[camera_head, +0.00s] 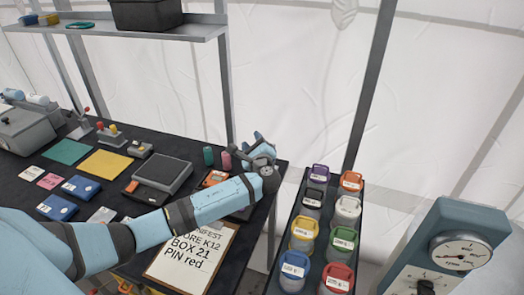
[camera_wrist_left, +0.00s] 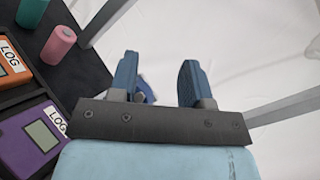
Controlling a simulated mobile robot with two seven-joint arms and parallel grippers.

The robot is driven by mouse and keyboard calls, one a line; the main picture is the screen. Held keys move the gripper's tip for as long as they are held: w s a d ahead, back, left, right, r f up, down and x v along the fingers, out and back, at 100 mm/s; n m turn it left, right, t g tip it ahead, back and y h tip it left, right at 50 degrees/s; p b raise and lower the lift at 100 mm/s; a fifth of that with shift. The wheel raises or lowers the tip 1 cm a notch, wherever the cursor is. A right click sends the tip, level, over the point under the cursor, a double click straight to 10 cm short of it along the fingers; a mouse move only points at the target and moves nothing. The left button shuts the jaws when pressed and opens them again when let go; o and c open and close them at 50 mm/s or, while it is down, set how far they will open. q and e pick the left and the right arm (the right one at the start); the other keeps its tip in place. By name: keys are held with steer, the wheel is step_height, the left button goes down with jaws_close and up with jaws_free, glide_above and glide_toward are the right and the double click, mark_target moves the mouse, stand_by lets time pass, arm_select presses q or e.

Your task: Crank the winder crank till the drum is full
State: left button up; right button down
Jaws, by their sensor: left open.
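My left gripper (camera_head: 258,143) reaches over the far right corner of the black table in the head view. In the left wrist view its two blue fingers (camera_wrist_left: 158,78) stand apart with nothing clamped between them. A small blue and white piece (camera_wrist_left: 149,90) shows in the gap, partly hidden behind the left finger and apparently beyond it; I cannot tell what it is. I cannot make out the winder crank or its drum in either view. My right gripper is not in view.
The black table (camera_head: 98,135) holds a grey scale-like device (camera_head: 163,173), cards and a clipboard (camera_head: 190,262). A green cylinder (camera_head: 208,156) and pink cylinder (camera_head: 226,160) stand near my gripper. A rack of coloured-lid jars (camera_head: 304,232) and a blue dial unit (camera_head: 440,270) stand right.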

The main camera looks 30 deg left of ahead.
arm_select(q)
steer(key=s+d+f+m+t+h, duration=0.25)
steer(key=s+m+h, duration=0.25)
steer(key=m, duration=0.3)
steer(key=s+d+f+m+t+h, duration=0.1)
steer(key=s+f+m+t+h, duration=0.3)
steer(key=m, duration=0.5)
steer(key=shift+g+h, duration=0.4)
steer(key=shift+g, duration=0.25)
steer(key=x, duration=1.2)
steer(key=shift+w+a+f+p, duration=0.1)
steer(key=shift+w+f+p, duration=0.15)
steer(key=shift+w+p, duration=0.15)
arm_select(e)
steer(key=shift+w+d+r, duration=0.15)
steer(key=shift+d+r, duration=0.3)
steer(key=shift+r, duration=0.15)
arm_select(q)
steer(key=shift+c, duration=0.3)
jaws_close()
steer(key=shift+a, duration=0.1)
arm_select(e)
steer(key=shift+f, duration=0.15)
